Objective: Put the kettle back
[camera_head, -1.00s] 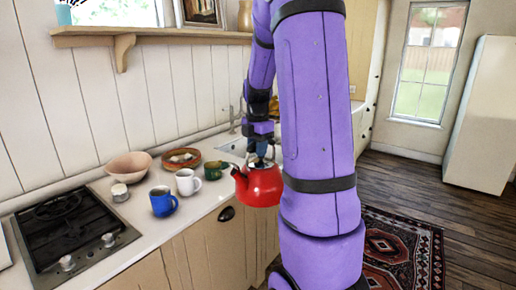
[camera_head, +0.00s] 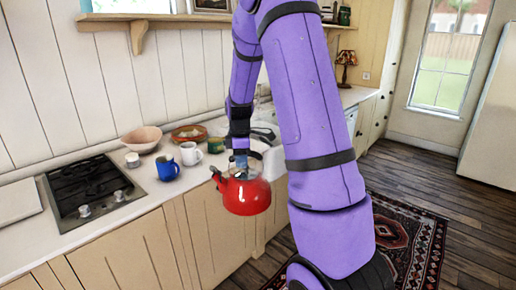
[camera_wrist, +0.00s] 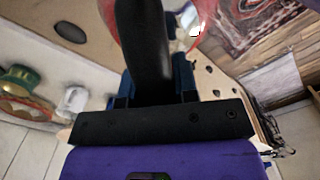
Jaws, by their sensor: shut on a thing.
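The red kettle (camera_head: 246,196) hangs from my gripper (camera_head: 240,158) in front of the counter's front edge, roughly upright, with its spout pointing left. My gripper is shut on the kettle's dark handle, which also shows in the wrist view (camera_wrist: 145,50) running between the fingers. Only slivers of the red body (camera_wrist: 202,22) show in the wrist view; the handle and gripper hide the rest. The black stove hob (camera_head: 88,190) is on the counter at the left, and no pot stands on it.
On the counter (camera_head: 130,215) stand a blue mug (camera_head: 167,167), a white mug (camera_head: 190,154), a green mug (camera_head: 216,145), a small white jar (camera_head: 132,160), a pink bowl (camera_head: 142,139) and a brown dish (camera_head: 189,133). A wall shelf (camera_head: 150,20) runs above. A patterned rug (camera_head: 405,235) covers the floor.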

